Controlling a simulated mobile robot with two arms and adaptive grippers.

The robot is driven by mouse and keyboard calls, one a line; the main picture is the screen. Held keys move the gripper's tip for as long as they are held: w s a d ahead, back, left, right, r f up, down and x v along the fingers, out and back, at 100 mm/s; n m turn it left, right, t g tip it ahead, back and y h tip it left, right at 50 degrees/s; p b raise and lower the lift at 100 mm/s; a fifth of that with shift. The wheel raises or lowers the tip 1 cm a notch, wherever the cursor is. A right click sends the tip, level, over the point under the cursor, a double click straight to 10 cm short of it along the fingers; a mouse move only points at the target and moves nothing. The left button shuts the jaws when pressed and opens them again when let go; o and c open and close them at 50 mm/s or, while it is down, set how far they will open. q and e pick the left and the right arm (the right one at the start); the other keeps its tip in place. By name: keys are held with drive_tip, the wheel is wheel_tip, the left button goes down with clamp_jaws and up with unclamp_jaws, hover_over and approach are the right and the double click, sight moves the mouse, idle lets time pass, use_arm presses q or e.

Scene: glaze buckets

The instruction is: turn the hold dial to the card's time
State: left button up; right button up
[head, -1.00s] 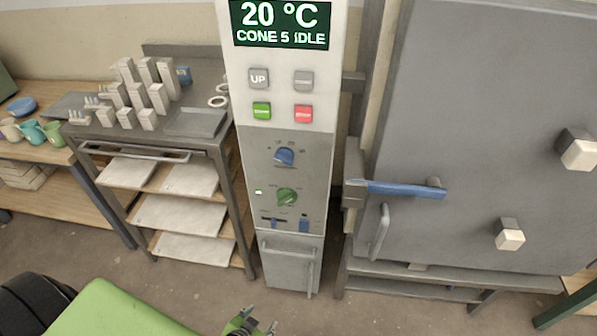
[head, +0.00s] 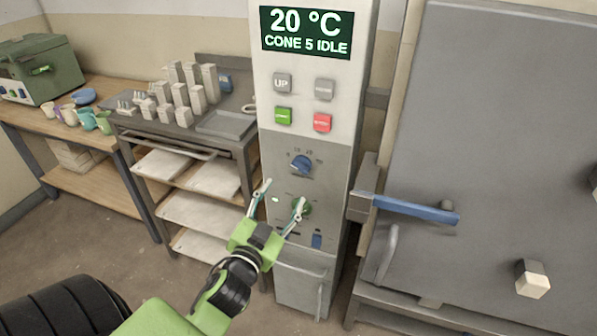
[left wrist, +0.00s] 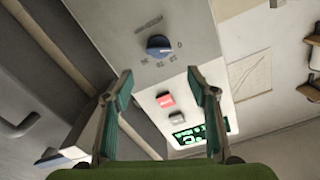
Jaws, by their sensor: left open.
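A blue dial (head: 302,165) with a printed scale around it sits on the grey lower panel of the kiln controller (head: 350,100). A green dial (head: 305,207) sits below it, partly behind a finger of my left gripper. My left gripper (head: 284,193) is open and empty in front of the panel, just below the blue dial in the head view. In the left wrist view the blue dial (left wrist: 158,46) shows beyond and between the open fingertips (left wrist: 159,74), apart from them. I cannot make out a card with a readable time. My right gripper is not in view.
The display (head: 305,33) reads 20 °C, CONE 5 IDLE. Below it are grey buttons, a green button (head: 283,116) and a red button (head: 322,122). The kiln door's blue handle (head: 410,208) juts out at right. A metal cart (head: 185,140) with blocks stands at left.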

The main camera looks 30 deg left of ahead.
sight(300, 168)
use_arm(q)
drive_tip(key=p+x, duration=0.1)
drive_tip(key=x, duration=0.9)
drive_tip(key=shift+w+d, duration=0.1)
drive_tip(key=shift+w, duration=0.2)
drive_tip(key=c, duration=1.1)
